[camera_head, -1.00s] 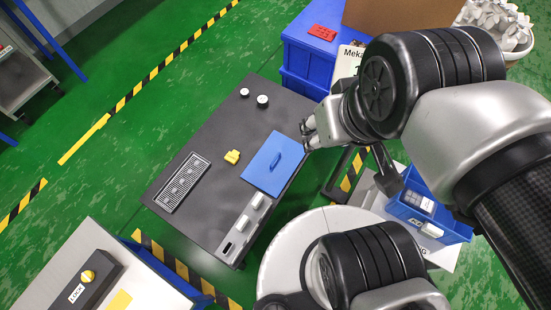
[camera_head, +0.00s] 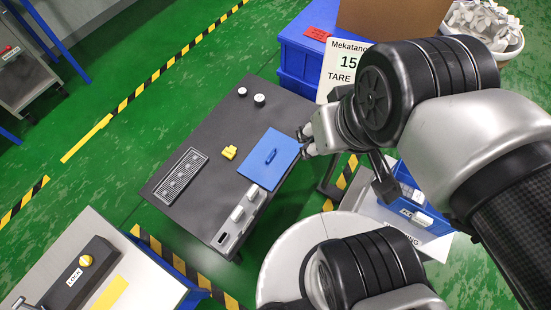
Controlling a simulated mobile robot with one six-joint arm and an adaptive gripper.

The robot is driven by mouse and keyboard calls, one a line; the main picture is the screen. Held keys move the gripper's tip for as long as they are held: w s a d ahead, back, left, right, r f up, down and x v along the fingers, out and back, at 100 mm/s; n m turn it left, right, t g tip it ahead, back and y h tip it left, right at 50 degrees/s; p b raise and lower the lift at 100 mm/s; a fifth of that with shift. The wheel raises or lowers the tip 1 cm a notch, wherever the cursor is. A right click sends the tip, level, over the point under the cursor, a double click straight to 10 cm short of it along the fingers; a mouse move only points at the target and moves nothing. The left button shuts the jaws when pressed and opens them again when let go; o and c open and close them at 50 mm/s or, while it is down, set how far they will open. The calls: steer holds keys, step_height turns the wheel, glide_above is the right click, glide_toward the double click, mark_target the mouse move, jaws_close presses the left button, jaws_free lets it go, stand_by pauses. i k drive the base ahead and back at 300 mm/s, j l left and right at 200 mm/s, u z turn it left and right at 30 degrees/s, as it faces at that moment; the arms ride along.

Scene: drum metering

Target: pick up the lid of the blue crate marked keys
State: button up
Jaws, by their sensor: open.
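A flat blue lid (camera_head: 259,173) with a raised handle lies on the dark table, near its right edge. A small open blue crate (camera_head: 431,222) stands at the right, partly hidden behind my arm; its label is too small to read surely. It holds some grey and white items. My gripper (camera_head: 304,142) is open and empty just right of the lid's upper right corner in the picture. The gap in height between gripper and lid cannot be told. The fingers are small and partly hidden by the wrist.
The dark table (camera_head: 208,127) also bears a yellow piece (camera_head: 229,152), a slotted grille (camera_head: 181,174), two white-topped knobs and grey blocks. A large blue container (camera_head: 298,62) and a sign (camera_head: 345,62) stand behind. A LOCK box (camera_head: 76,278) sits at lower left.

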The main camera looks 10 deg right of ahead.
mark_target(265, 165)
steer(key=z, duration=2.3)
steer(key=i+j+u, duration=0.1)
steer(key=u, duration=0.2)
steer(key=i+u, duration=0.35)
steer(key=u, duration=2)
